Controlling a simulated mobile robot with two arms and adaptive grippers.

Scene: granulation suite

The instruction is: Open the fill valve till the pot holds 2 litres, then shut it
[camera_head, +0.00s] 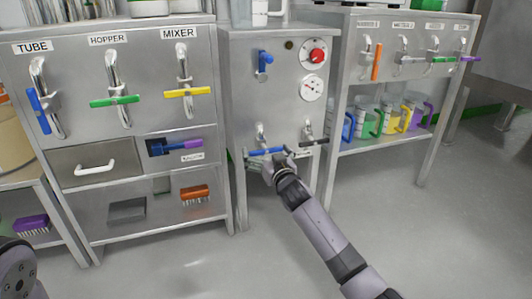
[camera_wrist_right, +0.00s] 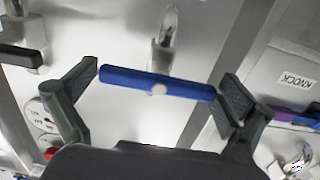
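A valve with a blue bar handle (camera_head: 266,151) sits low on the front of the middle steel cabinet; its label is not readable. A valve with a black handle (camera_head: 313,142) is to its right. My right gripper (camera_head: 279,163) is at the blue handle. In the right wrist view the gripper (camera_wrist_right: 158,92) is open, with its fingers apart at the two ends of the blue handle (camera_wrist_right: 130,79), which lies crosswise. I cannot tell whether they touch it. A clear vessel (camera_head: 243,14) stands on the cabinet, cut off by the frame; its level is not readable. My left gripper is out of view.
The middle cabinet also has a red knob (camera_head: 317,56), a white dial (camera_head: 312,87) and a blue lever (camera_head: 264,61). The left cabinet has TUBE, HOPPER and MIXER valves. Coloured jugs (camera_head: 371,122) stand on the right shelf. The floor in front is clear.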

